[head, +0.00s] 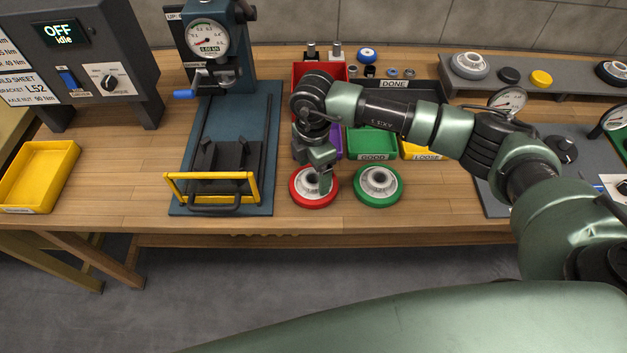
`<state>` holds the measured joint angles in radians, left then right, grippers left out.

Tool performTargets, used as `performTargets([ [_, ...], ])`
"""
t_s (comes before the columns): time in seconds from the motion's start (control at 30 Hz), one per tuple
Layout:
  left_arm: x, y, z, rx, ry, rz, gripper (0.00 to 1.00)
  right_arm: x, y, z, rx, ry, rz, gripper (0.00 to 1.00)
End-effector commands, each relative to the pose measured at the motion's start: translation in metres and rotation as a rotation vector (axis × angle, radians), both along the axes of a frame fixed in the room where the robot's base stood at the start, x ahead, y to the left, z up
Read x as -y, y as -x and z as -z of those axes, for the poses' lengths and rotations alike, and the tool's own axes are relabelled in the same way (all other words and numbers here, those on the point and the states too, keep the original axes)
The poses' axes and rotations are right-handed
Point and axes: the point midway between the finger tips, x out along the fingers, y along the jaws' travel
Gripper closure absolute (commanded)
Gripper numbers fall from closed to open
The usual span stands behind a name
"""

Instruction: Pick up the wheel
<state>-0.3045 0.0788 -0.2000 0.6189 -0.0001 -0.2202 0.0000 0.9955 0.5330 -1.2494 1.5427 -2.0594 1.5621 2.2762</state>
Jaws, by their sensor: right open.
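A red-rimmed wheel (304,196) with a pale hub lies flat near the front edge of the bench. A green-rimmed wheel (379,199) lies flat just right of it. My right gripper (325,186) is open, pointing down over the right part of the red wheel and hiding some of it. I cannot tell whether its fingers touch the wheel. A small blue wheel (367,55) stands at the back of the bench. My left gripper is not in view.
A press (228,145) with a yellow guard stands left of the wheels. Red (301,74), green (371,143) and yellow (420,150) bins sit behind them. An empty yellow tray (40,172) is far left. A grey shelf (520,84) holds parts at back right. Bench right of the green wheel is clear.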

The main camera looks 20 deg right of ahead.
Motion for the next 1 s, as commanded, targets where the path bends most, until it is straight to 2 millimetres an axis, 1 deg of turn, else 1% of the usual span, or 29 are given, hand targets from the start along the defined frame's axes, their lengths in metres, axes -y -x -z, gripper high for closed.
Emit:
performTargets([
  [0.03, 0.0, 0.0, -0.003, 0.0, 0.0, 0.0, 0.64, 0.0, 0.001, 0.006, -0.004, 0.001, 0.001, 0.21],
  [0.13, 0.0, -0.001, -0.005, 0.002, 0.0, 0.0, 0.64, 0.0, 0.0, 0.015, -0.001, 0.0, 0.0, 0.21],
  [0.37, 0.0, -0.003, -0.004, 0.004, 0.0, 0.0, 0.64, 0.0, 0.0, 0.019, 0.001, -0.001, -0.001, 0.21],
  [0.4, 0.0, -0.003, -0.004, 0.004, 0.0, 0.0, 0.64, 0.0, 0.001, 0.018, 0.001, -0.002, -0.001, 0.24],
  [0.47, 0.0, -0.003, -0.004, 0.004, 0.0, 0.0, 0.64, 0.0, 0.0, 0.018, 0.001, -0.002, -0.001, 0.41],
  [0.5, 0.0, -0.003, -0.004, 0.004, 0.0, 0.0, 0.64, 0.0, 0.0, 0.018, 0.001, -0.002, -0.001, 0.52],
  [0.57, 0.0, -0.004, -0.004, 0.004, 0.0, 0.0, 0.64, 0.0, 0.0, 0.018, 0.001, -0.002, -0.001, 0.68],
  [0.6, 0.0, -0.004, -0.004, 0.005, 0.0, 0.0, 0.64, 0.0, 0.0, 0.018, 0.001, -0.002, -0.001, 0.8],
  [0.67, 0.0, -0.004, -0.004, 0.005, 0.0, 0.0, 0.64, 0.0, 0.0, 0.018, 0.001, -0.002, -0.001, 0.96],
  [0.7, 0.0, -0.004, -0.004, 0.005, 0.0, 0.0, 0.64, 0.0, 0.0, 0.018, 0.001, -0.002, -0.001, 1.0],
  [1.0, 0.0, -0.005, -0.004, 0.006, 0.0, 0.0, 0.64, -0.001, -0.001, 0.015, 0.002, -0.003, -0.001, 1.0],
])
